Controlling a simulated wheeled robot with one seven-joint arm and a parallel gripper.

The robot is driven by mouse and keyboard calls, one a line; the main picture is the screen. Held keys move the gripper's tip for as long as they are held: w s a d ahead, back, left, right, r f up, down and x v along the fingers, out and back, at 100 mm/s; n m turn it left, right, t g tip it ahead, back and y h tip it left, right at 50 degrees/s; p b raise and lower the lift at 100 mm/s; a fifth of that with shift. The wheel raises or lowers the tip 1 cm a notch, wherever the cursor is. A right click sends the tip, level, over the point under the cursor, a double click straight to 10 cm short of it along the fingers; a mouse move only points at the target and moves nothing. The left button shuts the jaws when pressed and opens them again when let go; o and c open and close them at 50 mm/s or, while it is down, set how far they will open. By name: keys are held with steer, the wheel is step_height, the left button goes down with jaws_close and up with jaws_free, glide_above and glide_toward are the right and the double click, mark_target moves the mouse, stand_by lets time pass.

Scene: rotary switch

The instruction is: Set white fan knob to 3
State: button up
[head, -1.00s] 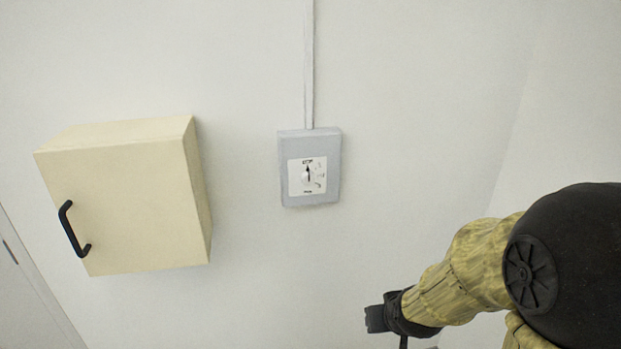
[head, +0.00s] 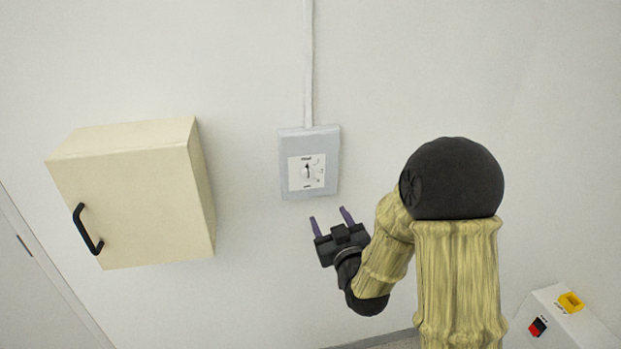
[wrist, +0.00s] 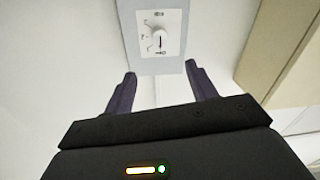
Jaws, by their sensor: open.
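The white fan knob (head: 307,172) sits on a white dial plate on a grey wall box (head: 331,187). Its dark pointer stands roughly upright, toward the label at the top of the plate. The smaller markings are too small to read. My gripper (head: 332,218) is open and empty, below and slightly right of the box, apart from it. In the wrist view, the knob (wrist: 159,40) shows upside down, beyond and between the two spread fingers (wrist: 157,75). Nothing covers the knob in either view.
A cream cabinet (head: 128,205) with a black handle (head: 87,229) is on the wall to the left. A conduit (head: 308,65) runs up from the box. A white box with red and yellow parts (head: 566,318) is at lower right. The wall around the knob box is clear.

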steer(key=p, duration=0.8)
glide_toward(309, 177)
steer(key=x, duration=0.7)
steer(key=shift+w+a+r, duration=0.1)
steer(key=shift+w, duration=0.1)
steer(key=shift+w+a, duration=0.15)
steer(key=shift+w, duration=0.3)
steer(key=c, duration=1)
